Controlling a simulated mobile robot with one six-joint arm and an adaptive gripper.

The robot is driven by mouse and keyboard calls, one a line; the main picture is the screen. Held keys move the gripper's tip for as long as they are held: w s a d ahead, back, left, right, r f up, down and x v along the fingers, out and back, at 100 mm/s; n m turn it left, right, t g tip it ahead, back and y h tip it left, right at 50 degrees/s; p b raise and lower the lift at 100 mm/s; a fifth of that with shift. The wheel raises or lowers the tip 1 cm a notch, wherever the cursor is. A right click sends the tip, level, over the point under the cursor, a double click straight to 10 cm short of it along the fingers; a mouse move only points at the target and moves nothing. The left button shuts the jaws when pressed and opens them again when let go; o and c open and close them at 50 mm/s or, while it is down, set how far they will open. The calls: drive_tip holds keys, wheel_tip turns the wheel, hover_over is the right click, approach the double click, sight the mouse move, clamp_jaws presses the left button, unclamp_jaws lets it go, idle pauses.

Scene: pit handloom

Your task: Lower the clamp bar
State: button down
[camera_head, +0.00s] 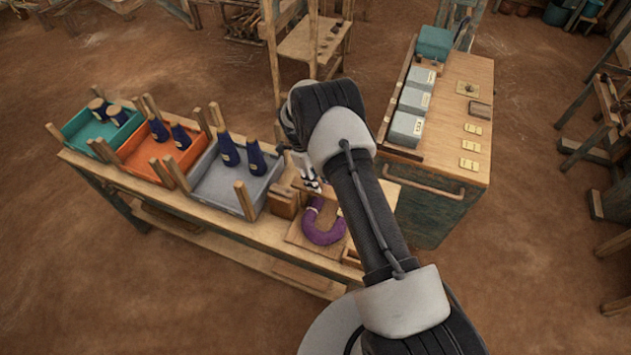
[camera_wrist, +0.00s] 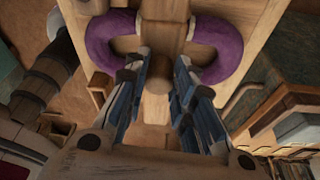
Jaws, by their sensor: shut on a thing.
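In the wrist view a wooden clamp bar (camera_wrist: 165,12) crosses over a purple hank of yarn (camera_wrist: 213,45), with a round wooden handle end (camera_wrist: 159,72) toward me. My gripper (camera_wrist: 161,66) has its blue-grey fingers on either side of this handle, shut on it. The hank shows on both sides of the bar, lying on a pale wooden board (camera_wrist: 256,22). In the head view the hank (camera_head: 322,228) forms a U on the bench, and my gripper (camera_head: 308,180) is just behind it. My arm hides most of the clamp bar there, so its tilt is unclear.
Left along the bench stand a grey tray (camera_head: 222,190), an orange tray (camera_head: 137,161) and a teal tray (camera_head: 75,122), holding dark bottle-shaped items between wooden posts. A wooden block (camera_head: 284,204) sits close to my gripper. A cabinet (camera_head: 455,150) with grey boxes stands at right.

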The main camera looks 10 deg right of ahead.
drive_tip(key=shift+s+d+f, duration=0.1)
drive_tip(key=shift+s+f, duration=0.1)
drive_tip(key=shift+s, duration=0.1)
drive_tip(key=c, duration=1.3)
unclamp_jaws()
drive_tip(key=shift+w, duration=0.1)
drive_tip(key=shift+w, duration=0.1)
drive_tip(key=shift+w+r, duration=0.15)
drive_tip(key=shift+r, duration=0.35)
drive_tip(key=v, duration=1.1)
